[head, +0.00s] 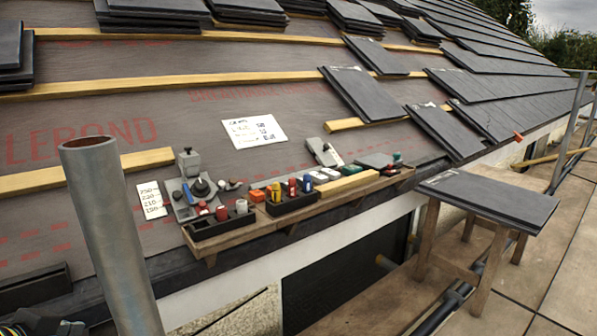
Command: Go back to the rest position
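Dark roof tiles (520,78) cover the upper right of the roof in overlapping rows. A few tiles (355,92) lie at the lower edge of the tiled part. Stacks of tiles (155,14) rest higher up. A dark tile stack (490,200) lies on a wooden trestle (425,240) at the right.
A wooden shelf (225,245) along the eave holds small tools, coloured pieces and black trays. A metal scaffold pole (110,235) stands close at the left. Wooden battens (190,80) cross the grey membrane. Scaffold boards (575,240) are clear at the right.

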